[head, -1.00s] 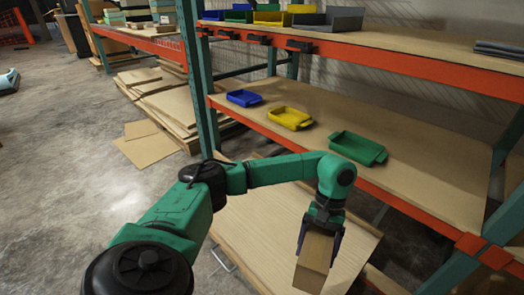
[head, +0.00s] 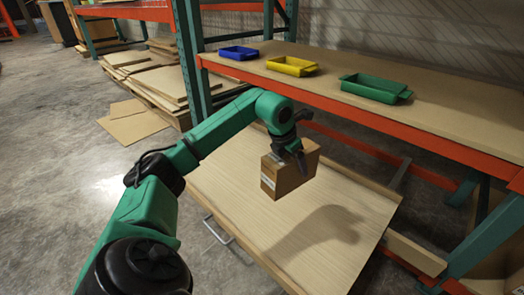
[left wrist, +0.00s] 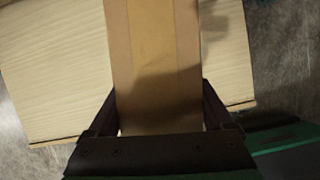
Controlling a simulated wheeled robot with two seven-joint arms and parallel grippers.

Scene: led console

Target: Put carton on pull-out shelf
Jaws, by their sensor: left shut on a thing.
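The carton (head: 287,172) is a small brown box with a white label on one side. My left gripper (head: 290,147) is shut on its top and holds it in the air. The pull-out shelf (head: 240,205) is a light wooden board, extended from the rack at low height. The carton is above it, apart from it, with a shadow on the board to its right. In the left wrist view the carton (left wrist: 155,60) fills the space between the fingers, with the shelf (left wrist: 50,70) behind it. My right gripper is not in view.
The shelf above the board holds a blue bin (head: 238,53), a yellow bin (head: 292,66) and a green bin (head: 375,87). Its orange beam (head: 340,115) runs close behind my left gripper. The pull-out shelf's surface is bare.

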